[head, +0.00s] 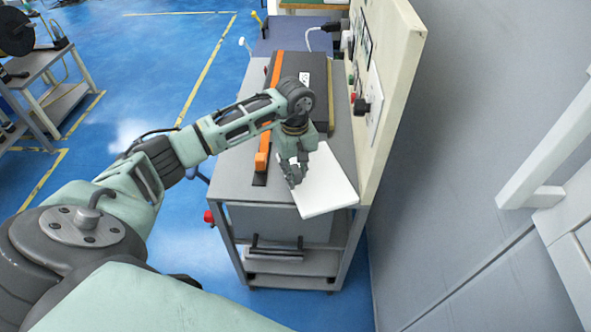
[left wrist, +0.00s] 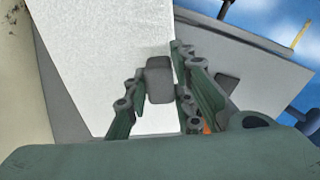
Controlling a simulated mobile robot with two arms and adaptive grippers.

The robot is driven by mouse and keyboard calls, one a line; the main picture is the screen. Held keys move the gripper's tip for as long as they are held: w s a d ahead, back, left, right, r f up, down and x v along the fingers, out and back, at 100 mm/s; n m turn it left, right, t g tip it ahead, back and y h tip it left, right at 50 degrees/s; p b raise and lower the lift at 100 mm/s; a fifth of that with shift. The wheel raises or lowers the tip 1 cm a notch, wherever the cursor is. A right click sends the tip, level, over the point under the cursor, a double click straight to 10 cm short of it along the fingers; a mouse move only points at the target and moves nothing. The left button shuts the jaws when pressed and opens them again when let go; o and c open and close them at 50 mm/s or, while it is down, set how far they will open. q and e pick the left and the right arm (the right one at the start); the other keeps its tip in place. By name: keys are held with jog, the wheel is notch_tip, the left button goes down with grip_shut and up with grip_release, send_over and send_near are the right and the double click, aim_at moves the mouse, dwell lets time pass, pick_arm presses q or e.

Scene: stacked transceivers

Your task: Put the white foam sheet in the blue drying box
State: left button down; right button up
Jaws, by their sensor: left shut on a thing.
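The white foam sheet (head: 328,185) is a thin flat white panel over the front right part of the grey bench top, one corner sticking out past the front edge. My left gripper (head: 293,181) is shut on its left edge. In the left wrist view the sheet (left wrist: 95,60) fills much of the picture, and the fingers of my left gripper (left wrist: 160,88) close at its edge. Whether the sheet touches the bench cannot be told. No blue drying box can be made out. My right gripper is not in view.
The grey bench (head: 235,165) carries a black case (head: 308,70) and an orange strip (head: 276,75) behind the sheet. A cream upright panel (head: 395,85) with switches and sockets borders the right side. A grey wall stands beyond it. Open blue floor (head: 150,70) lies to the left.

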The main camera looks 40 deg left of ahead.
pick_arm(q)
jog(key=c, duration=1.5)
grip_release()
